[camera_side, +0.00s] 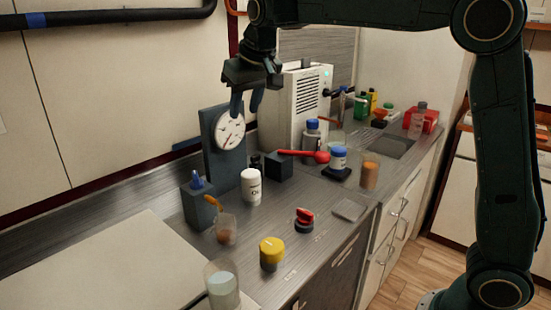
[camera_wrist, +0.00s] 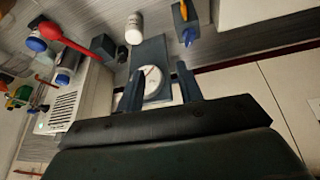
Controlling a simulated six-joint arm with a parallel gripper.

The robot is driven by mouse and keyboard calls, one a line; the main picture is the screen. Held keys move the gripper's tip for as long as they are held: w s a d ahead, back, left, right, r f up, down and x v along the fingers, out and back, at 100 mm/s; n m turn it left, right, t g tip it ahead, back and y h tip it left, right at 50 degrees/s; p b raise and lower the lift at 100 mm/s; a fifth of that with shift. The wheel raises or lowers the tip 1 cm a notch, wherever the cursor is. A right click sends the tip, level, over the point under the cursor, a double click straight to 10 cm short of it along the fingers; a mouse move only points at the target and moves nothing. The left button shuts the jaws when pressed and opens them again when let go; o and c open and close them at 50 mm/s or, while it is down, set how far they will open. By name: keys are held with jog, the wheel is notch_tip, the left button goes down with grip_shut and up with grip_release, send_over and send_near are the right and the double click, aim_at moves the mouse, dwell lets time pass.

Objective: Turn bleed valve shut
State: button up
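No part is clearly labelled as the bleed valve. Candidates are a red lever (camera_side: 304,154) on a dark block (camera_side: 279,167), a blue-tipped dark box (camera_side: 197,207), and a small red-handled black knob (camera_side: 304,221). The red lever lies sideways, pointing right in the side view; it also shows in the wrist view (camera_wrist: 69,40). My gripper (camera_side: 245,114) is open and empty, pointing down near the top of the panel with the white gauge (camera_side: 229,131). In the wrist view the gauge (camera_wrist: 151,82) shows between my open fingers (camera_wrist: 158,66).
A white bottle (camera_side: 251,186) stands before the gauge panel. A grey vented machine (camera_side: 305,97) stands behind the red lever. A yellow-lidded jar (camera_side: 271,253) and clear cups (camera_side: 227,229) stand near the front. Bare counter (camera_side: 285,200) lies between the bottle and the red-handled knob.

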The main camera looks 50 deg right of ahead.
aim_at(195, 175)
jog(key=w+a+f+m+g+h, duration=0.1)
jog(key=w+a+f+m, duration=0.3)
jog(key=w+a+f, duration=0.3)
jog(key=w+a, duration=0.1)
jog(key=w, duration=0.2)
jog(key=shift+w, duration=0.2)
jog(key=shift+w+d+f, duration=0.1)
jog(key=shift+d+f, duration=0.05)
jog(key=shift+f, duration=0.15)
jog(key=x, duration=1.3)
jog(key=shift+w+f, duration=0.1)
jog(key=shift+w, duration=0.05)
grip_shut()
